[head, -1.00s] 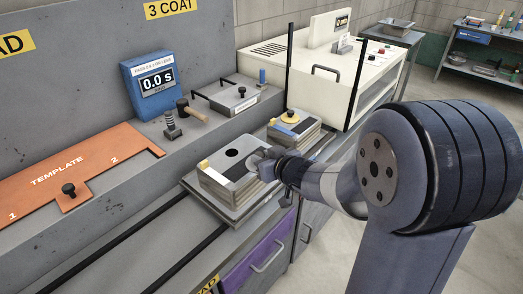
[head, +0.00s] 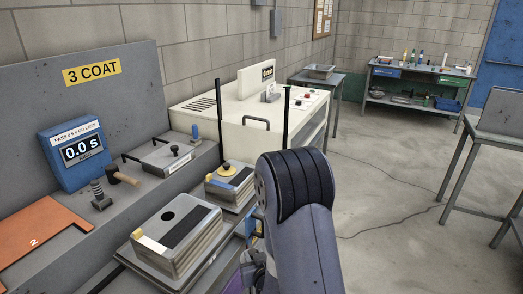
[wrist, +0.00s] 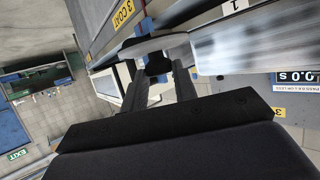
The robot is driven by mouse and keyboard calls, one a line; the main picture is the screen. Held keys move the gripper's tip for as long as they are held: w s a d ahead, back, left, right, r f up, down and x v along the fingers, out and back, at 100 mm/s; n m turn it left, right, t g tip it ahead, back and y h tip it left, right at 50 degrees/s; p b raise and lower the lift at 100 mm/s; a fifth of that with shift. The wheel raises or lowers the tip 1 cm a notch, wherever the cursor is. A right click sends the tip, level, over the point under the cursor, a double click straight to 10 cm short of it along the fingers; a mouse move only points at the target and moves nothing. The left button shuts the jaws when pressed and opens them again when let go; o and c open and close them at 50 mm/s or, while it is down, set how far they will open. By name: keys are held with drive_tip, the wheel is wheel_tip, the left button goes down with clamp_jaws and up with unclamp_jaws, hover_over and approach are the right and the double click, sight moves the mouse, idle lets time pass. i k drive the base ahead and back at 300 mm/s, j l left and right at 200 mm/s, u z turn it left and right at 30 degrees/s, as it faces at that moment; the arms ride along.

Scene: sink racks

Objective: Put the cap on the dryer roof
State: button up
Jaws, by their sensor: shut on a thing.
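In the wrist view my gripper (wrist: 159,76) is shut on a dark knob-like piece (wrist: 157,63), with a pale grey curved plate (wrist: 168,44) just beyond it. I take this held piece to be the cap; its full shape is hidden. In the head view my arm covers the gripper and what it holds. The white cabinet that looks like the dryer (head: 240,135) stands at the back, with a slotted flat roof (head: 200,104). My gripper's distance to that roof cannot be told.
Two black posts stand before the cabinet. A blue timer (head: 80,153), mallet (head: 122,177) and handled lid (head: 163,158) line the ledge.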

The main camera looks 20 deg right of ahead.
sight(276, 122)
drive_tip(key=i+l, duration=0.2)
drive_tip(key=l, duration=0.2)
drive_tip(key=i+l, duration=0.15)
drive_tip(key=l, duration=0.2)
drive_tip(key=i+l+z, duration=0.1)
drive_tip(key=l, duration=0.3)
drive_tip(key=i+l, duration=0.3)
drive_tip(key=l+z, duration=0.05)
drive_tip(key=l, duration=0.05)
